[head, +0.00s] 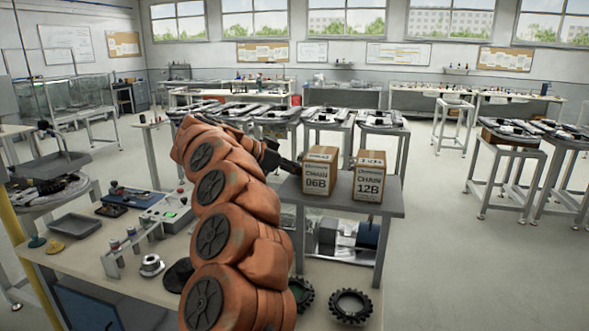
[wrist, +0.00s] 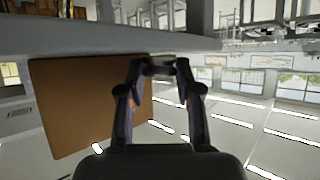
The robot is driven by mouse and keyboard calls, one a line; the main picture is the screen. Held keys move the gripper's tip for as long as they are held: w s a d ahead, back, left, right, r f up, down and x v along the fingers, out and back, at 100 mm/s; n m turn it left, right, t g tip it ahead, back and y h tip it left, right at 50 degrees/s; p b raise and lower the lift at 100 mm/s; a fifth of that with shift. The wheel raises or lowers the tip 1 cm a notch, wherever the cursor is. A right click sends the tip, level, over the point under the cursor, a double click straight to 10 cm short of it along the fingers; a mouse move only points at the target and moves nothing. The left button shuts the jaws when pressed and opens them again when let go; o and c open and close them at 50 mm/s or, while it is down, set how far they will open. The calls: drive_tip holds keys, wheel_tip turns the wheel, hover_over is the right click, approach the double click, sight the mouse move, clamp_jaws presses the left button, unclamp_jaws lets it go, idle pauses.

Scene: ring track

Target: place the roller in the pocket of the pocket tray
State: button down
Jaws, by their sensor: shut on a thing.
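My gripper (wrist: 160,72) is shut on a small grey piece, which looks like the roller (wrist: 160,62), held between the fingertips in the wrist view. In the head view my gripper (head: 291,164) is small and dark, just left of the box marked 06B, above the grey side table. The roller cannot be made out there. I cannot tell for sure which thing is the pocket tray. A shallow grey tray (head: 75,226) and a dark tray with small items (head: 124,199) lie on the workbench at the left. My orange arm hides part of the bench.
Two cardboard boxes, 06B (head: 317,181) and 12B (head: 369,184), stand on the grey side table (head: 345,207). A brown box face (wrist: 85,105) is close on the left in the wrist view. A black toothed ring (head: 350,306) lies at the bench's right end.

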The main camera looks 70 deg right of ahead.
drive_tip(key=shift+f, duration=0.15)
drive_tip(key=c, duration=1.1)
unclamp_jaws()
drive_tip(key=b+v, duration=0.1)
drive_tip(key=v, duration=1.1)
